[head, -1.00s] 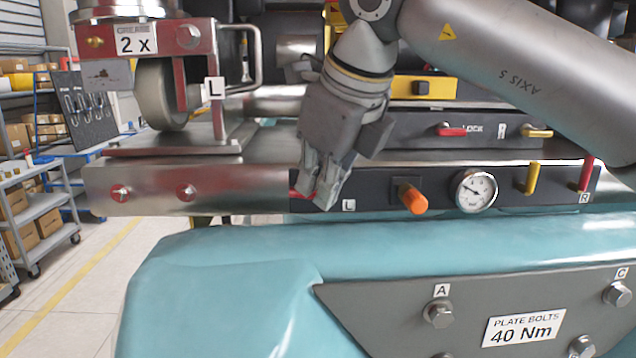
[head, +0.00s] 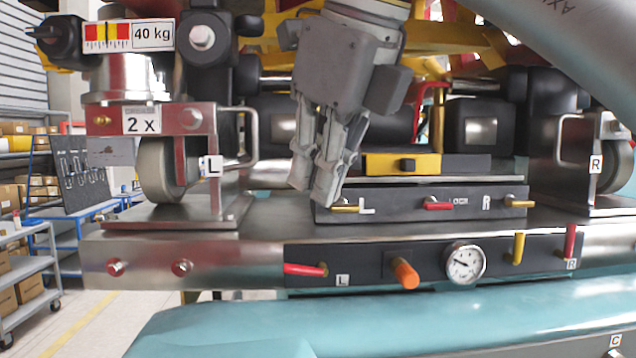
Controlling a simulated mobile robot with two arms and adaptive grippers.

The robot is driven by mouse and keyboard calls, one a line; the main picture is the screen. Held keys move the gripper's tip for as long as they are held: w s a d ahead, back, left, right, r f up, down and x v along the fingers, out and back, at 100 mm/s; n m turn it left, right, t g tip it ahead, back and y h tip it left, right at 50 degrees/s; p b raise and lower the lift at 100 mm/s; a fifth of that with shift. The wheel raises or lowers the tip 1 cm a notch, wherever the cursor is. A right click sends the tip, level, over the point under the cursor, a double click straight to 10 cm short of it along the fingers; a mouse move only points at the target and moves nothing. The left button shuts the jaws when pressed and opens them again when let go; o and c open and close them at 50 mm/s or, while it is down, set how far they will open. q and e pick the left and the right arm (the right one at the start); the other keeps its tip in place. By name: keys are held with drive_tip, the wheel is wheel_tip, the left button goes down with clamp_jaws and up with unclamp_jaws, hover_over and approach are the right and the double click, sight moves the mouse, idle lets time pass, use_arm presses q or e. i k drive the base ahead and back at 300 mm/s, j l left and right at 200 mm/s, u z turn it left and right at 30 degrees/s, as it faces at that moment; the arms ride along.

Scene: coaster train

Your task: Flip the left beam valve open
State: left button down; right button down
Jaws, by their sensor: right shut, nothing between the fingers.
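The left beam valve (head: 305,269) is a red lever on the dark lower panel of the beam, beside an L label. It lies nearly level and points left from its pivot. My right gripper (head: 314,192) comes in from above, fingers down and shut with nothing between them. Its fingertips are above the lever, apart from it, and appear near the left end of the upper LOCK panel. My left gripper is not in view.
The lower panel also has an orange knob (head: 405,273), a gauge (head: 464,263), a yellow lever (head: 518,247) and an upright red lever (head: 570,242) by R. The upper panel (head: 475,206) carries small levers. A wheel (head: 157,170) stands left.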

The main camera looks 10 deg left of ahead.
sight(321, 270)
drive_tip(key=k+l, duration=1.15)
drive_tip(key=l, duration=0.3)
